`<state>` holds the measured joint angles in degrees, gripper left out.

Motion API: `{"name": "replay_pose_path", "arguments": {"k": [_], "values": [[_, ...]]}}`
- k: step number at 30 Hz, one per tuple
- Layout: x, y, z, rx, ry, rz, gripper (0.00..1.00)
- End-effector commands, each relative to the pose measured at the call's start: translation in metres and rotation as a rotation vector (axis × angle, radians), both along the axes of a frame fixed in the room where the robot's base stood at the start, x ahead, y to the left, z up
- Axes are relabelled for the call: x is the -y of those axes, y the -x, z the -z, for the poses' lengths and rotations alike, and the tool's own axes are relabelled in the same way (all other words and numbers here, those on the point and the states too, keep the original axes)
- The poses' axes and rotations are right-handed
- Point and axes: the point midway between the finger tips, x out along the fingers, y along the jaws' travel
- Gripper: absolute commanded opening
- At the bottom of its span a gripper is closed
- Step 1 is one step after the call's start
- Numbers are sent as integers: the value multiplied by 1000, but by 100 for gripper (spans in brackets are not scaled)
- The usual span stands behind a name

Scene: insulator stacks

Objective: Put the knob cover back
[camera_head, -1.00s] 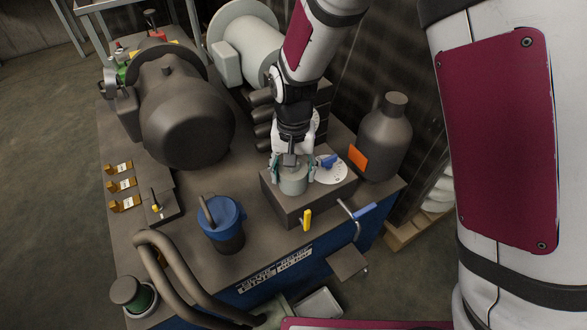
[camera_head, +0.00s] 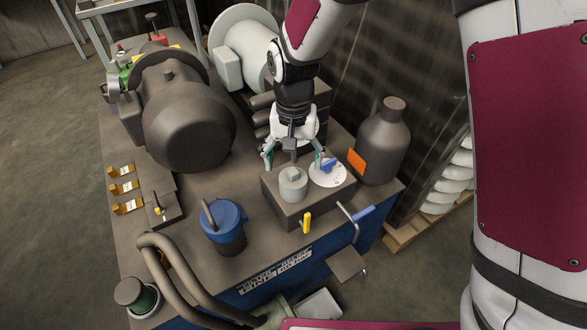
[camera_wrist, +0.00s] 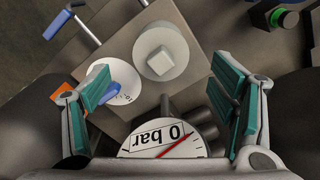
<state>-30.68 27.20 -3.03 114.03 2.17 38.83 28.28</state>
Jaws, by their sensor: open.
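The knob cover (camera_head: 293,184), a pale grey cylinder with a square block on top, sits upright on the brown box (camera_head: 318,205). What is under it is hidden. It also shows near the top middle of the wrist view (camera_wrist: 161,50). Beside it on the box is a white dial plate with a blue knob (camera_head: 329,165), also seen in the wrist view (camera_wrist: 122,74). My gripper (camera_head: 294,160) is open and empty, above and behind the cover, its fingers spread wide and apart from it. Its two green-padded fingers show in the wrist view (camera_wrist: 163,80).
A "0 bar" gauge (camera_wrist: 170,138) is close to the gripper in the wrist view. A dark jug-shaped vessel (camera_head: 382,140) with an orange tag stands right of the box. A blue-topped container (camera_head: 222,222) is at front left, a large motor-like housing (camera_head: 185,125) at back left.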

Motion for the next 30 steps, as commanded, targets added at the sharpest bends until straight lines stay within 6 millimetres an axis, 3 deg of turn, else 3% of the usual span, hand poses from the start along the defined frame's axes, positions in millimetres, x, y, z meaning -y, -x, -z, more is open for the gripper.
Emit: {"name": "replay_pose_path", "arguments": {"k": [3,9,15,23,26,30], "values": [[0,-1,-29,4,-2,0,78],[0,0,-61,2,-1,1,78],[0,0,-75,0,0,1,78],[0,0,-76,0,0,1,78],[7,3,-84,3,-3,2,78],[38,18,-117,15,-12,5,78]]}}
